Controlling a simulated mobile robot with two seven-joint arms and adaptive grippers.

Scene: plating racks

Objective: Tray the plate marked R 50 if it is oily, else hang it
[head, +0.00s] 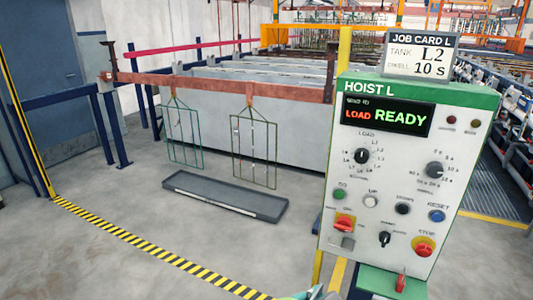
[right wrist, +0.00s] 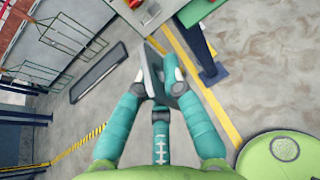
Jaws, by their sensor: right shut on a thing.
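My right gripper (right wrist: 156,82) is shut on a dark grey plate (right wrist: 152,68), seen nearly edge-on in the right wrist view. No mark can be read on it, and I cannot tell whether it is oily. Only a teal bit of the right gripper (head: 316,293) shows at the bottom of the head view. Two green wire racks hang from a rusty beam (head: 215,84), a left rack (head: 183,137) and a right rack (head: 254,155). A long shallow grey tray (head: 240,202) lies on the floor below them. My left gripper is not in view.
The hoist panel (head: 408,185), reading "LOAD READY", stands close at the right. Grey tanks (head: 300,125) stand behind the racks. A yellow-black floor strip (head: 140,243) crosses the front left; the floor around the tray is clear.

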